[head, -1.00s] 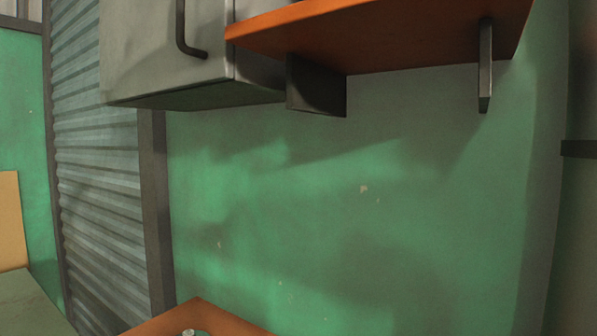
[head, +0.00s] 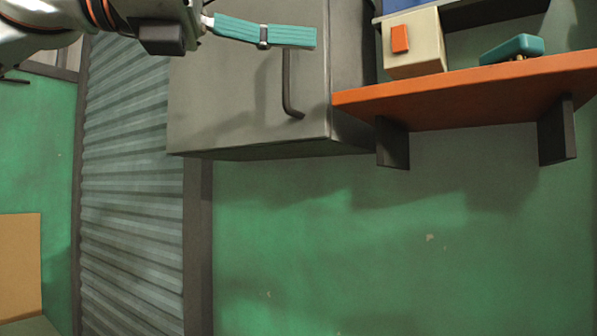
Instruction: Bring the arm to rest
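My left arm (head: 60,24) comes in at the top left, in front of the shutter and the grey cabinet. At its end, a long teal ribbed piece with a small metal clasp (head: 264,36) sticks out to the right across the cabinet front. I cannot tell whether this piece is held or is part of the arm's end. The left gripper's fingers are not clearly seen, and the top edge cuts off part of the arm. My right arm and gripper are not in view.
A grey wall cabinet (head: 235,110) with a dark handle (head: 287,85) is behind the arm. An orange shelf (head: 460,98) on the right bears a cream box with an orange patch (head: 416,45) and a teal stapler-like object (head: 512,48). The green wall (head: 380,250) below is clear.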

